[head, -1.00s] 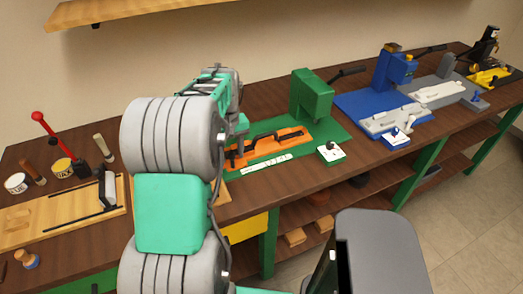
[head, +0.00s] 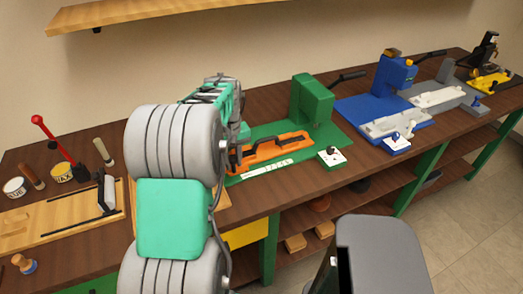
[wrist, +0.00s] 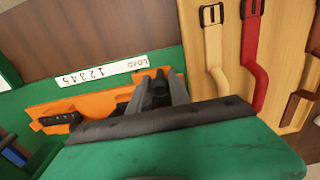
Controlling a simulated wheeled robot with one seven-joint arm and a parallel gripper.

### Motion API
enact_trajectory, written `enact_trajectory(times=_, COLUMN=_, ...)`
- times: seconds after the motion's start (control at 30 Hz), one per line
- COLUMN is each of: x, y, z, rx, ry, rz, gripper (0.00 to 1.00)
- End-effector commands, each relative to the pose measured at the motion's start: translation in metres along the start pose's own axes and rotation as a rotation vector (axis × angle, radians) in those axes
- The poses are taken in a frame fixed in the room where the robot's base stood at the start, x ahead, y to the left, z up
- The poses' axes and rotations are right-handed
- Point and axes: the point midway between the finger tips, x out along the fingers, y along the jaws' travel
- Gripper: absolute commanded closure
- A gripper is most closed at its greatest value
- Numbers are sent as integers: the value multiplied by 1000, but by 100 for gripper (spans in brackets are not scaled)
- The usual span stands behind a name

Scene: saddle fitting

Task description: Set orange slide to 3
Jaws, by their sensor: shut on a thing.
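The orange slide (head: 262,154) lies on the green base plate of the green press (head: 312,98), with a dark rail or bar along it. It also shows in the wrist view (wrist: 92,106), where a black piece sits near its left end. A white scale strip (wrist: 100,72) runs along it, marked LOAD at the right, then 1 to 5 leftward. My gripper (wrist: 158,84) is shut on a dark upright part at the slide's right end, beside the LOAD mark. Its fingers hide most of that part. In the head view my arm hides the gripper and the slide's left end.
A blue press (head: 390,80) stands to the right on the bench. A small white block with a dark knob (head: 331,156) sits right of the scale. Straps on a wooden board (wrist: 253,60) lie beside the slide in the wrist view. A red-knobbed lever (head: 37,119) stands far left.

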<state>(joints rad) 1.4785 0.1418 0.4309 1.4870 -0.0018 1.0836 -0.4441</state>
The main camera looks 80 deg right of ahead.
Motion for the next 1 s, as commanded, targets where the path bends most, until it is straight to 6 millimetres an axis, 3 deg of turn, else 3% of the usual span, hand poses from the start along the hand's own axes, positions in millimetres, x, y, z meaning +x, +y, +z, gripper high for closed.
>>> enact_trajectory(times=1.0, x=-1, y=40, z=0, rx=4, ry=3, rz=2, gripper=96)
